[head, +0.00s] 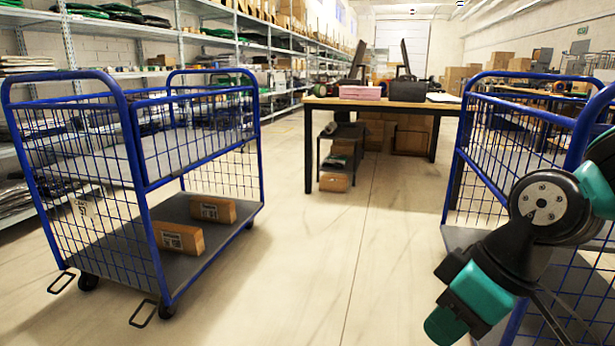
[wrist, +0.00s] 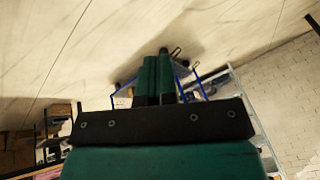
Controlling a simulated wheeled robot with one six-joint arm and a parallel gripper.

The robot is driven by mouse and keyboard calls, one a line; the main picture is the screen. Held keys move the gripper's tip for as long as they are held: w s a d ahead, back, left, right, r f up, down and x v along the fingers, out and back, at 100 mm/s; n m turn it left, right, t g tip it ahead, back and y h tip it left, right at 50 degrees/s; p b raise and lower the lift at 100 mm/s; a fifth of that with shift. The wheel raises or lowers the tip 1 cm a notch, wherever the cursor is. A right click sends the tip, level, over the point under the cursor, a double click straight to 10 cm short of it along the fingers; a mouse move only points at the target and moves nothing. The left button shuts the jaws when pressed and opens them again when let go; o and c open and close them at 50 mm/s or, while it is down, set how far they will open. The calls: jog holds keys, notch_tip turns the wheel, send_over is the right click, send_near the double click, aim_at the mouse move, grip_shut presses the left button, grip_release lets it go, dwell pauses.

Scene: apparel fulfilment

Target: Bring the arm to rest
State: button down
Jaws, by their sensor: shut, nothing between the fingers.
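My arm (head: 520,250), black and teal, is folded at the right side of the head view, in front of the right blue cart. My gripper (wrist: 157,62) shows in the wrist view with its two dark green fingers side by side and closed together. Nothing is held between them. The fingers point out over bare floor toward a blue-framed cart, partly hidden behind them. In the head view I cannot clearly make out the fingers.
A blue mesh cart (head: 132,130) stands at left with two brown boxes (head: 178,238) on its deck. Another blue cart (head: 462,150) is at right, close to my arm. A table (head: 385,104) stands farther back. Shelving (head: 285,50) lines the left wall. The floor between is clear.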

jog(key=s+a+r+m+g+p, duration=0.1)
jog(key=s+a+r+p, duration=0.1)
jog(key=s+r, duration=0.45)
notch_tip(320, 180, up, 36)
jog(key=s+p, duration=0.1)
jog(key=p, duration=3.6)
jog(key=shift+m+h, duration=0.3)
jog(key=shift+s, duration=0.1)
jog(key=shift+d, duration=0.15)
